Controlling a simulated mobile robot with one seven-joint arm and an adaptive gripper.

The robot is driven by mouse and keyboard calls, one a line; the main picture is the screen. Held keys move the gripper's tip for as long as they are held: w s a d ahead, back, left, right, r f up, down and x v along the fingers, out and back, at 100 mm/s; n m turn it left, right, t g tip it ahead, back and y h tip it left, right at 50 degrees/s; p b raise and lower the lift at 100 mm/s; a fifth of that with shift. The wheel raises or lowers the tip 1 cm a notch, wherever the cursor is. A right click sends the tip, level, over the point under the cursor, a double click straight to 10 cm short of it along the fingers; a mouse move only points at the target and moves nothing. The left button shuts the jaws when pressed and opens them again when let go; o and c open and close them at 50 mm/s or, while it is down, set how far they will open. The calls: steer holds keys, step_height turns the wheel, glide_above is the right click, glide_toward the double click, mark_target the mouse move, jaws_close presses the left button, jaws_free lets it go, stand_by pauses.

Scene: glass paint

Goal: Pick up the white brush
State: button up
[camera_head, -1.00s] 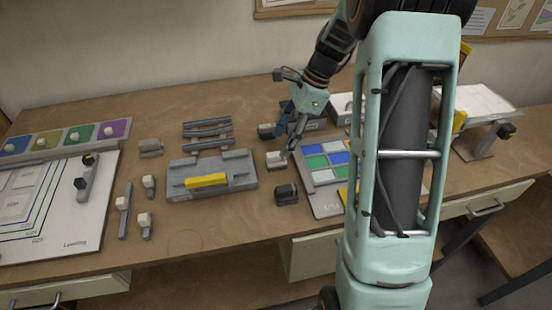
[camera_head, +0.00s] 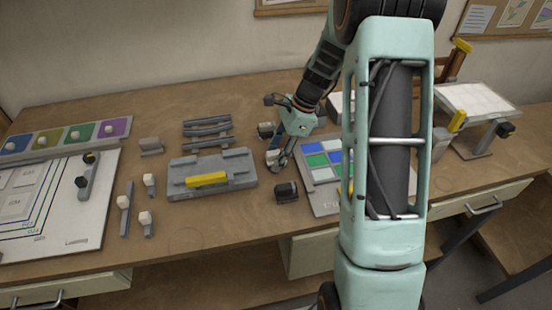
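Several small grey pieces with white heads lie left of the grey fixture: a long one (camera_head: 124,204), a short one (camera_head: 149,182) and another short one (camera_head: 145,219). I cannot tell which piece is the white brush.
The grey fixture with a yellow bar (camera_head: 207,180) stands mid-table. A dark block (camera_head: 287,192) sits just in front of my gripper. The colour palette (camera_head: 318,173) is partly hidden by my arm. A white layout board (camera_head: 88,225) lies left. The front middle table is clear.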

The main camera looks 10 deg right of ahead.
mark_target(273, 154)
steer(key=c, duration=0.9)
steer(key=shift+o, duration=0.2)
steer(key=shift+r, duration=0.1)
steer(key=shift+r, duration=0.25)
steer(key=r, duration=0.3)
steer(key=shift+s+d, duration=0.15)
steer(key=shift+s, duration=0.05)
steer(key=s+d+r+b, duration=0.1)
steer(key=s+d+r, duration=0.3)
steer(key=s+r, duration=0.5)
steer(key=shift+s+d+r+b, duration=0.2)
steer(key=shift+s+d+b, duration=0.15)
steer(key=shift+s, duration=1.5)
